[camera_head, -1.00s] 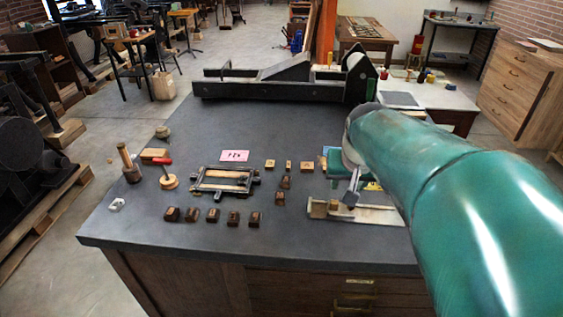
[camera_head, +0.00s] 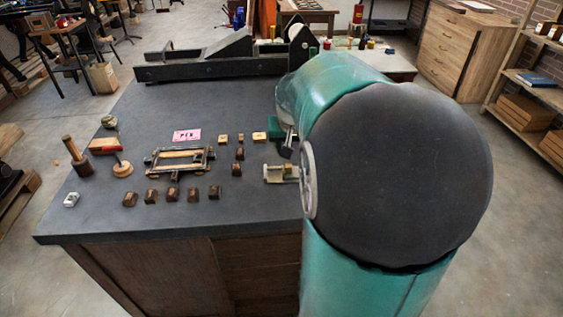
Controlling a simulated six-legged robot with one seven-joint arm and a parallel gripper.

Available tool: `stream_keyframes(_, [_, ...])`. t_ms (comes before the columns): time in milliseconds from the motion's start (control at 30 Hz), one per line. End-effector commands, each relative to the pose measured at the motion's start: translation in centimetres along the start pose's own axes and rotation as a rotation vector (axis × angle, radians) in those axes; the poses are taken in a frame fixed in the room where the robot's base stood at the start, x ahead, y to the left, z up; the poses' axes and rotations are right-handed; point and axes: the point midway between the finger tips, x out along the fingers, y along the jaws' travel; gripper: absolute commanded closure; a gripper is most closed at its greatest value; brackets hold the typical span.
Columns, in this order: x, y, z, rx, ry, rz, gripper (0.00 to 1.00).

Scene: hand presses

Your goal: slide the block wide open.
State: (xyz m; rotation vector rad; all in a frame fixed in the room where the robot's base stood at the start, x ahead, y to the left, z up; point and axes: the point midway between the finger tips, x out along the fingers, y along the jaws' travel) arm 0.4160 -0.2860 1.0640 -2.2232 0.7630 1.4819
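A pale, shallow, stick-like tray (camera_head: 272,180) lies at the table's right side in the head view. Only its left end shows; my arm hides the rest. A small light block (camera_head: 289,170) appears to sit at its visible end, partly covered, so I cannot tell how far along the tray it stands. My gripper (camera_head: 287,146) is a small dark grey shape just behind and above the tray, beside my green arm. Its fingers are mostly hidden, and I cannot tell whether they are open or touch anything.
A dark frame with wooden bars (camera_head: 180,160) stands left of the tray. Several dark type blocks (camera_head: 172,194) line the front, with small tan blocks and a pink card (camera_head: 187,135) behind. A mallet (camera_head: 77,157) stands at left. A long black press (camera_head: 205,68) spans the back.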

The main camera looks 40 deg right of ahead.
Motion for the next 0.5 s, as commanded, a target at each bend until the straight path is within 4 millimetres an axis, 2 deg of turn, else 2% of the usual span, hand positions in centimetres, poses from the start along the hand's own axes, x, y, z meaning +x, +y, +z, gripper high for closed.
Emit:
stream_keyframes(33, [1.2,0.0,0.1,0.0,-0.007,0.0,0.56])
stream_keyframes(300, [6.5,-0.1,0.2,-0.001,-0.007,-0.001,0.56])
stream_keyframes(500, [9.8,-0.3,0.3,-0.003,-0.005,-0.001,0.56])
